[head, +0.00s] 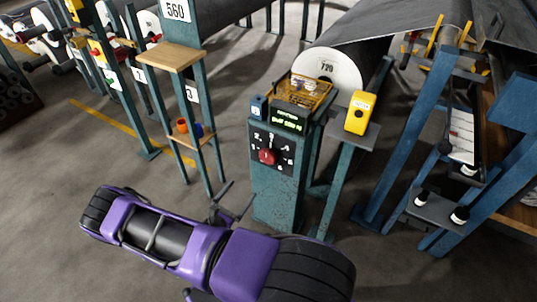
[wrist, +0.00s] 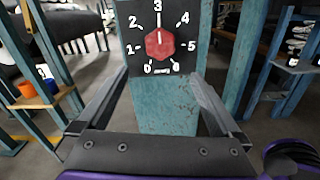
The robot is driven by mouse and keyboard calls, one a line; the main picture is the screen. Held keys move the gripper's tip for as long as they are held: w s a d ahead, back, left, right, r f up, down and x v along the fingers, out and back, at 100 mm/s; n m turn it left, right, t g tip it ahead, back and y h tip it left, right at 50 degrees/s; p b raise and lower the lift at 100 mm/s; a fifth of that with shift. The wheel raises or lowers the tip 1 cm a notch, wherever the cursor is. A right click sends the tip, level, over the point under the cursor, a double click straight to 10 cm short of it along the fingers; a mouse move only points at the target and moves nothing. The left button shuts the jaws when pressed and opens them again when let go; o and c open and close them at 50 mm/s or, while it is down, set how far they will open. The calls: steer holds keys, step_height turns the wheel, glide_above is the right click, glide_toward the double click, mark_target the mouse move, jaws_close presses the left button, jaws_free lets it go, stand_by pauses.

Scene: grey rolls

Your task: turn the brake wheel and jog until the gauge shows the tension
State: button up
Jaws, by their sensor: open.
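The red brake wheel (head: 267,157) is a small knob on a black dial plate on the front of a teal post. In the wrist view the wheel (wrist: 160,45) is in the upper middle, with dial numbers around it and its light mark pointing up, about at 3. My gripper (head: 236,203) is open and empty, below and left of the wheel. In the wrist view its fingers (wrist: 161,80) stand apart, below the wheel, not touching it. A dark display (head: 289,118) with green text sits above the dial; the text is too small to read surely.
A yellow box (head: 361,112) stands on a shelf right of the post. A small blue box (head: 258,107) is left of the display. A wooden-topped stand (head: 172,56) is to the left; blue frames (head: 405,150) are to the right.

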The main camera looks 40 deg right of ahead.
mark_target(266, 158)
steer(key=b+x, duration=0.1)
steer(key=x, duration=1.6)
steer(key=shift+w, duration=0.1)
steer(key=c, duration=1.1)
steer(key=shift+n, duration=0.3)
